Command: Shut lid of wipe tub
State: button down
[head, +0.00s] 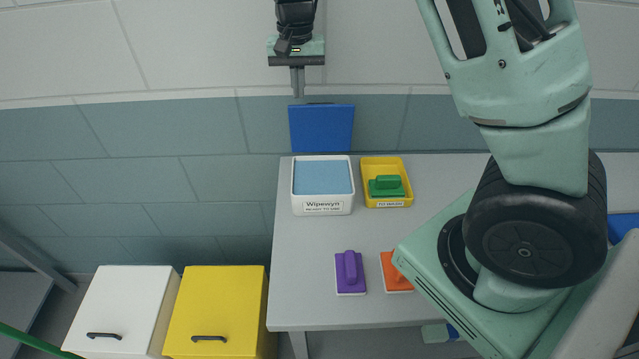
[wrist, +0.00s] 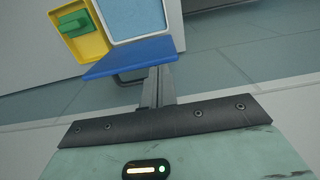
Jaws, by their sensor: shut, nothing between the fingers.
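The wipe tub (head: 322,208) is a white box labelled "Wipewyn" on the grey table, with light blue contents showing. Its blue lid (head: 321,128) stands open and upright at the tub's back edge. My gripper (head: 298,92) is shut and empty, pointing down just above the lid's top edge, left of its middle. In the wrist view the gripper fingers (wrist: 158,80) overlap the near edge of the blue lid (wrist: 128,58), with the tub (wrist: 135,38) beyond it. I cannot tell whether the fingers touch the lid.
A yellow tray (head: 384,164) holding a green block-handled pad (head: 386,186) stands right of the tub. A purple pad (head: 350,272) and an orange pad (head: 394,272) lie nearer. White (head: 122,300) and yellow (head: 228,295) bins stand left of the table. A tiled wall is behind.

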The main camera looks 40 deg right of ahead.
jog(key=shift+f+b, duration=0.55)
jog(key=shift+f, duration=0.35)
dwell(0.8)
jog(key=shift+s+a+f, duration=0.15)
jog(key=shift+s+a, duration=0.15)
jog(key=shift+s, duration=0.2)
jog(key=shift+s+a+f, duration=0.2)
jog(key=shift+s+a, duration=0.05)
jog(key=shift+s, duration=0.2)
jog(key=shift+s+a+f, duration=0.2)
jog(key=shift+s+a, duration=0.05)
jog(key=shift+s, duration=0.2)
jog(key=shift+s+a+f, duration=0.15)
jog(key=shift+s+a, duration=0.2)
jog(key=shift+s, duration=0.2)
jog(key=shift+s+a+f, duration=0.15)
jog(key=shift+s+a, duration=0.2)
jog(key=shift+s, duration=0.2)
jog(key=shift+r, duration=0.1)
notch_tip(320, 180, up, 7)
jog(key=p, duration=0.6)
jog(key=shift+w, duration=0.2)
dwell(0.6)
dwell(0.3)
